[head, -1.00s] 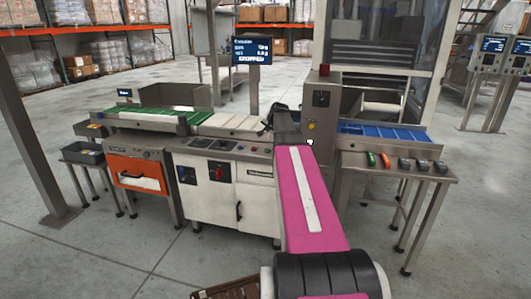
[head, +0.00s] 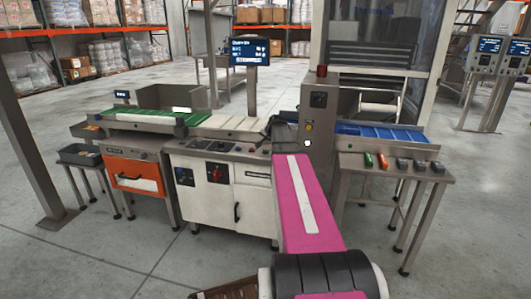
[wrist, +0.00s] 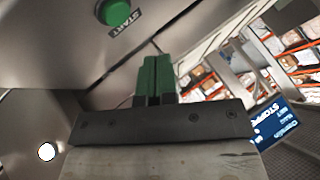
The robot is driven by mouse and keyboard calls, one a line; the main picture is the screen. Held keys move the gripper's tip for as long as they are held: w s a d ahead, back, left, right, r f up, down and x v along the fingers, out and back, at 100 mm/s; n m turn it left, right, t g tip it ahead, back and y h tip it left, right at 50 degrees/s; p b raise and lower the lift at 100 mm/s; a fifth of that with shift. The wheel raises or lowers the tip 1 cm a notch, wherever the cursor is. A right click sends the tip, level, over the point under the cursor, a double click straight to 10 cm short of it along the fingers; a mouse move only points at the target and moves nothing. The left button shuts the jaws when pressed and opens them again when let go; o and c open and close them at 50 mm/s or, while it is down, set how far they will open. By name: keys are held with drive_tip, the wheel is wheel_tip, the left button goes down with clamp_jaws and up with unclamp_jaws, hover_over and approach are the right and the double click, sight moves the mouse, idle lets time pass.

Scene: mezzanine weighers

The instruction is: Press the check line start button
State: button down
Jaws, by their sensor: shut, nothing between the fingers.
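The green start button (wrist: 115,12) shows at the top of the wrist view, on a grey metal surface, with a START label (wrist: 126,24) beside it. My gripper (wrist: 156,62) is shut and empty. Its green fingertips are below and right of the button in that view, and no contact shows. In the head view my pink arm reaches to the grey control box (head: 319,108), and its end is near the box's left side. I cannot make out the green button or the fingertips there.
A monitor (head: 250,52) stands behind the conveyor; in the wrist view its screen (wrist: 280,118) reads STOPPED. A yellow button (head: 309,127) and a white round light (head: 307,142) are on the box.

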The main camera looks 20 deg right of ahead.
sight(267, 151)
drive_tip(key=shift+f, duration=1.6)
drive_tip(key=shift+f, duration=0.1)
idle(0.8)
drive_tip(key=shift+f, duration=0.3)
